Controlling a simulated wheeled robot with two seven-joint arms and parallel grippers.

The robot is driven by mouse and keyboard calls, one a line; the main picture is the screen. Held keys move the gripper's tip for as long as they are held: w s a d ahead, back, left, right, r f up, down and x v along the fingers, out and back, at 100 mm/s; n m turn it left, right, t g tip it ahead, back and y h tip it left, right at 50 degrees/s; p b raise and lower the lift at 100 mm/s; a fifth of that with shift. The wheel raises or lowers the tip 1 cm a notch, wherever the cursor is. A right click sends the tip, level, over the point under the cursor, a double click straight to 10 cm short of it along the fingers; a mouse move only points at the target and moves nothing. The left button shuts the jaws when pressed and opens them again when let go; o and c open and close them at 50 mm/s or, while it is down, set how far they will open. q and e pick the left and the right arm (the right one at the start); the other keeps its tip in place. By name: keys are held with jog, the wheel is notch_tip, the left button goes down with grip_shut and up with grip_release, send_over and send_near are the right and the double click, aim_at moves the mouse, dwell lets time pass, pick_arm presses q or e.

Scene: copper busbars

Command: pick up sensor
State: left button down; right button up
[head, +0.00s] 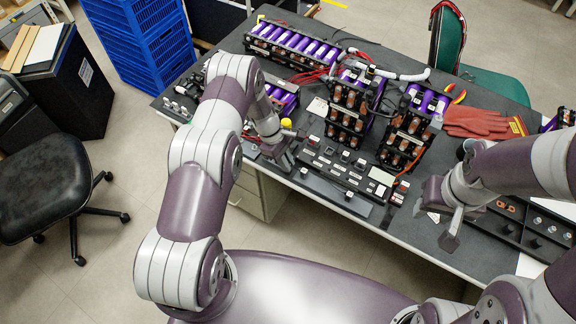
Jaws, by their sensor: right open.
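I cannot pick out the sensor with certainty; several small dark and grey parts lie on the table and are too small to name. My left gripper (284,160) points down at the table's front edge, at the left end of a black panel of small blocks (342,168). Its fingers are small and partly hidden by its own body, so I cannot tell whether it is open or holds anything. My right gripper (447,228) is open above the front right of the table, left of a black tray (520,228), and appears empty.
Purple battery cell packs (292,45) stand at the back, with copper-fitted racks (350,103) in the middle of the dark table (395,62). Red gloves (476,122) lie on the right. Blue crates (140,45) and a black chair (45,185) stand on the left.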

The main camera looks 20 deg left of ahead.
dwell(0.3)
pick_arm(q)
jog(key=shift+w+r, duration=0.1)
jog(key=shift+r, duration=0.2)
jog(key=r, duration=0.2)
jog(key=r+b, duration=0.1)
jog(key=shift+d+r, duration=0.4)
jog(key=s+d+r+b, duration=0.2)
jog(key=d+r, duration=0.4)
jog(key=d, duration=0.4)
jog(key=shift+s+d+r, duration=0.3)
notch_tip(320, 180, up, 3)
jog(key=p, duration=0.2)
jog(key=shift+p, duration=0.35)
